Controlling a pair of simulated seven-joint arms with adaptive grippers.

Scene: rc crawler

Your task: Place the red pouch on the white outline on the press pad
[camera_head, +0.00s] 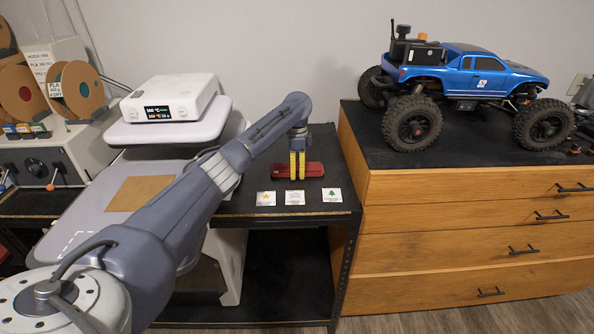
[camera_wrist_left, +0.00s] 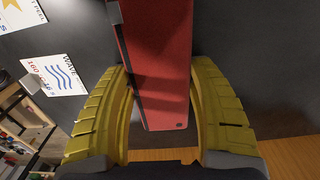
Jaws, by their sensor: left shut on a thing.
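The red pouch (camera_head: 314,169) lies on the dark table behind a row of white cards. It also shows in the left wrist view (camera_wrist_left: 160,50) as a long red shape with a dark strip along one edge. My left gripper (camera_head: 297,177) points down with its yellow fingers on either side of the pouch, shut on it. In the left wrist view the gripper (camera_wrist_left: 160,72) has a finger along each long side. The grey press pad (camera_head: 88,218) is at the left, under my arm. Part of the white outline (camera_head: 75,240) shows near its front left; my arm hides some of the pad.
A white heat press head (camera_head: 172,97) stands above the back of the pad. A brown square (camera_head: 140,193) lies on the pad. Printed cards (camera_head: 295,198) lie in front of the pouch. A blue crawler (camera_head: 470,75) stands on the wooden drawers (camera_head: 470,215) at the right.

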